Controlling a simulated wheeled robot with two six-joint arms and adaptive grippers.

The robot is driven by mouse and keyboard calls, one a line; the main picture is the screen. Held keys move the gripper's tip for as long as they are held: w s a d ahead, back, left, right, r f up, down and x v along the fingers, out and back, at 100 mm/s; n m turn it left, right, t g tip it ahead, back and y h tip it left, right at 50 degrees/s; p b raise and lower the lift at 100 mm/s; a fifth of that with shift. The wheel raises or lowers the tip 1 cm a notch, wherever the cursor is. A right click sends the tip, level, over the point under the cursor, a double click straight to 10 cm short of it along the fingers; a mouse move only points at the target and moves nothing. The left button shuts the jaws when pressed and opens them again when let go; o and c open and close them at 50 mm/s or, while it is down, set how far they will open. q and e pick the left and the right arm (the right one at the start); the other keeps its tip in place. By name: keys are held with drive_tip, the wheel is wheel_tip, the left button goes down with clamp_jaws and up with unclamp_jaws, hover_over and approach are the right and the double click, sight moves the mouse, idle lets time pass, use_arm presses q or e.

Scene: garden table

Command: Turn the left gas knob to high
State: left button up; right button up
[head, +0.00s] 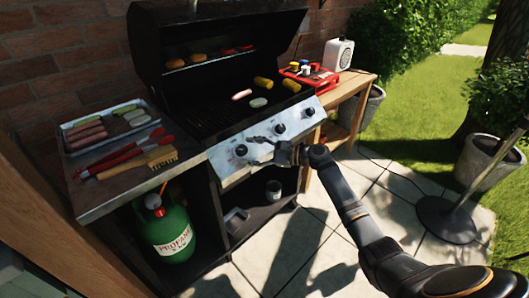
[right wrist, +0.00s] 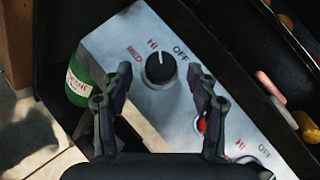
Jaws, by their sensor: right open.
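The left gas knob (head: 241,150) is a dark round knob on the grill's silver front panel. In the right wrist view, the knob (right wrist: 160,70) shows a white mark on its upper side, close to the HI label; OFF is to the right and MED to the left. My right gripper (head: 257,151) is in front of this knob. In the right wrist view, its open fingers (right wrist: 160,82) are on either side of the knob, with visible gaps. I cannot tell how far the tips are from the panel. My left gripper is not in view.
The middle knob (head: 279,128) and right knob (head: 309,112) are farther along the panel. A red button (right wrist: 201,124) is beside my right finger. The grill lid (head: 215,35) is open, with food on the grate. A green propane tank (head: 167,228) stands below left. A tray (head: 106,124) and tools are on the left shelf.

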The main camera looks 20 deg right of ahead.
drive_tip(key=v, duration=1)
drive_tip(key=s+d+f+n+g+h, duration=0.1)
drive_tip(key=s+d+f+h, duration=0.15)
drive_tip(key=f, duration=0.95)
drive_tip(key=s+d+f+h, duration=0.1)
drive_tip(key=d+f+h, duration=0.25)
drive_tip(key=f, duration=0.85)
drive_tip(key=s+f+n+g+h, duration=0.3)
drive_tip(key=s+f, duration=0.6)
drive_tip(key=f, duration=0.3)
drive_tip(key=s+f+n+g+h, duration=0.2)
drive_tip(key=s+f+n+h, duration=0.15)
drive_tip(key=s+f, duration=0.75)
drive_tip(key=s+a+f+n+g, duration=0.1)
drive_tip(key=s+a+f+n, duration=0.25)
drive_tip(key=s, duration=0.45)
drive_tip(key=s+a+f+n+g+h, duration=0.1)
drive_tip(key=s+a+f+n, duration=0.1)
drive_tip(key=s+f+n, duration=0.5)
drive_tip(key=s+a+f+n+g, duration=0.1)
drive_tip(key=s+a+f+n, duration=0.15)
drive_tip(key=s, duration=0.75)
wheel_tip(320, 180, up, 14)
drive_tip(key=m+p, duration=0.1)
drive_tip(key=p, duration=1.3)
drive_tip(key=shift+r, duration=0.25)
